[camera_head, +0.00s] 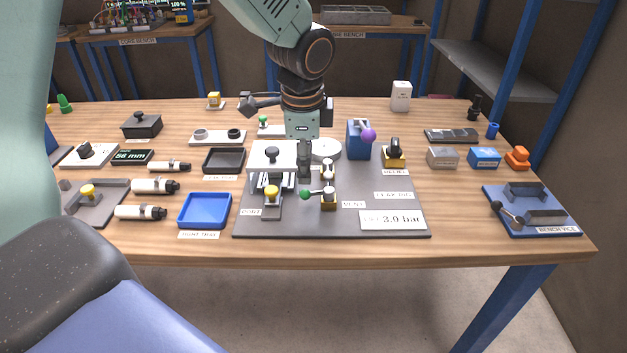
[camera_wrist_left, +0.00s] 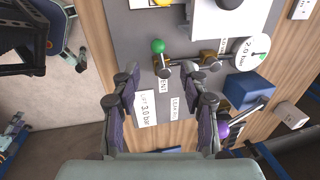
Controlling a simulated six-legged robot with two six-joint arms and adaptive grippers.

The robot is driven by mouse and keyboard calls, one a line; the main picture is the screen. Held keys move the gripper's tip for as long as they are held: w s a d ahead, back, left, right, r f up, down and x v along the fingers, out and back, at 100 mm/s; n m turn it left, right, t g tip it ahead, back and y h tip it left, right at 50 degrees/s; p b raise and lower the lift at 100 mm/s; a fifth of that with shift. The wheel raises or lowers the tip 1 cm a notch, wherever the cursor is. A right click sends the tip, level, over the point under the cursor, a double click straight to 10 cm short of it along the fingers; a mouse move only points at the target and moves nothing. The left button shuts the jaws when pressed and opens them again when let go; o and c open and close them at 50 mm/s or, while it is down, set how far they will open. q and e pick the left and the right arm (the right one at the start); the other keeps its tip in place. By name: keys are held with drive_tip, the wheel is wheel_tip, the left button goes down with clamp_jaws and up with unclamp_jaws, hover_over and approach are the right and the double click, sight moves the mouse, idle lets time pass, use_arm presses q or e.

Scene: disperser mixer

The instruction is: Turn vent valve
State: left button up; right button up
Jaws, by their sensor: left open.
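The vent valve (camera_head: 328,199) is a small brass body with a lever ending in a green ball, on the grey rig plate (camera_head: 385,180) beside the VENT label (camera_head: 353,204). Its lever points left in the head view. In the left wrist view the green ball (camera_wrist_left: 157,46) and the valve body lie just beyond my fingertips. My left gripper (camera_head: 304,165) hangs over the rig, behind the valve in the head view. In the left wrist view the left gripper (camera_wrist_left: 163,80) is open and empty, its fingers apart from the valve. My right gripper is not in view.
The rig also carries a yellow-knobbed port (camera_head: 271,194), a gauge (camera_head: 325,149), a blue block with a purple ball lever (camera_head: 359,139) and a relief valve (camera_head: 394,153). A 3.0 bar sign (camera_head: 392,219) lies at its front. A blue tray (camera_head: 205,210) is to the left.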

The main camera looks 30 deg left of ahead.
sight(305, 191)
use_arm(q)
drive_tip(key=f, duration=0.2)
drive_tip(key=f+b, duration=0.1)
drive_tip(key=f, duration=0.3)
drive_tip(key=shift+w+a+f+b, duration=0.35)
drive_tip(key=shift+a+f, duration=0.05)
drive_tip(key=shift+f, duration=0.3)
clamp_jaws()
